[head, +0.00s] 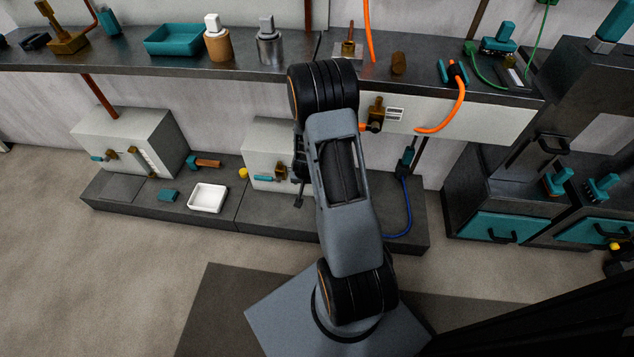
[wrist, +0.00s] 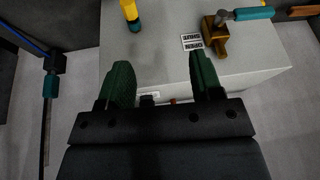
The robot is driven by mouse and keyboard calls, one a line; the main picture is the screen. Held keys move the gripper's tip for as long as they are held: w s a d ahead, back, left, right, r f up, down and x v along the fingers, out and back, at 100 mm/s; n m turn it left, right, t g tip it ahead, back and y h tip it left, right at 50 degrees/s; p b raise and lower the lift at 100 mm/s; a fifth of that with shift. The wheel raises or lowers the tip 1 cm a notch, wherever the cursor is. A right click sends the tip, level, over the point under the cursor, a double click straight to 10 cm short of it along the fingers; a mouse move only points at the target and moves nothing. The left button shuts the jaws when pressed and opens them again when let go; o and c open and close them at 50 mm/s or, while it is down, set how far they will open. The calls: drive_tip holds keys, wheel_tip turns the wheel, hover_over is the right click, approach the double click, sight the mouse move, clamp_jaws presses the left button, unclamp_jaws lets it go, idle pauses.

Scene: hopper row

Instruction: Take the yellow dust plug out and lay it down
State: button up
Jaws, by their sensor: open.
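In the wrist view a yellow piece (wrist: 129,10) shows at the top edge, cut off by the frame, with a dark teal end below it. It looks like the dust plug on the pale box (wrist: 255,72). My gripper (wrist: 160,62) is open, with two dark green fingers spread over the pale box and nothing held between them. The yellow piece lies beyond the fingertips, nearer the left one, with a visible gap. In the head view my arm covers part of this box, and a small yellow item (head: 243,173) sits at its left side. I cannot tell whether it is the same piece.
A brass valve with a teal handle (wrist: 217,30) stands right of the yellow piece. A blue cable with a teal connector (wrist: 50,82) hangs at the left. In the head view a white tray (head: 207,198) and a teal block (head: 168,196) lie on the low ledge (head: 125,206).

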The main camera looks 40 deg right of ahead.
drive_tip(key=d+f+b, duration=0.2)
drive_tip(key=d+f, duration=0.1)
drive_tip(key=f, duration=0.5)
drive_tip(key=w+d+f+m+h+b, duration=0.1)
drive_tip(key=d+f+b, duration=0.2)
drive_tip(key=f, duration=0.6)
drive_tip(key=shift+w+d+f+g, duration=0.25)
drive_tip(key=shift+w+d+g, duration=0.05)
drive_tip(key=shift+d, duration=0.2)
clamp_jaws()
